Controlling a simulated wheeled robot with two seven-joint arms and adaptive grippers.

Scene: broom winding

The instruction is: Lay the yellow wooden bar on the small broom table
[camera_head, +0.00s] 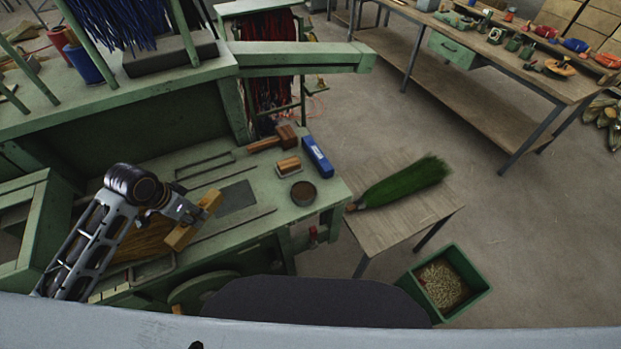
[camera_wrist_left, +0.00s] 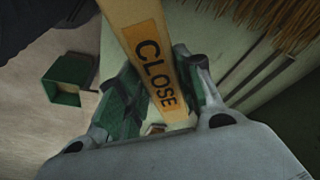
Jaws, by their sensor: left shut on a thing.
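The yellow wooden bar (camera_head: 184,236) is in my left gripper (camera_head: 193,219), above the green workbench. In the left wrist view the bar (camera_wrist_left: 145,45) runs between the two fingers and carries the word CLOSE. My left gripper is shut on it. The small broom table (camera_head: 385,228) stands to the right of the workbench, with a green broom head (camera_head: 405,183) lying across its far part. The near part of its top is bare. My right gripper is not in view.
On the workbench (camera_head: 235,220) are a blue box (camera_head: 318,157), a brush (camera_head: 288,166), a round dark tin (camera_head: 303,193) and straw bristles (camera_head: 145,242). A green bin (camera_head: 444,284) stands on the floor by the small table. A long table (camera_head: 470,65) with tools is at the back right.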

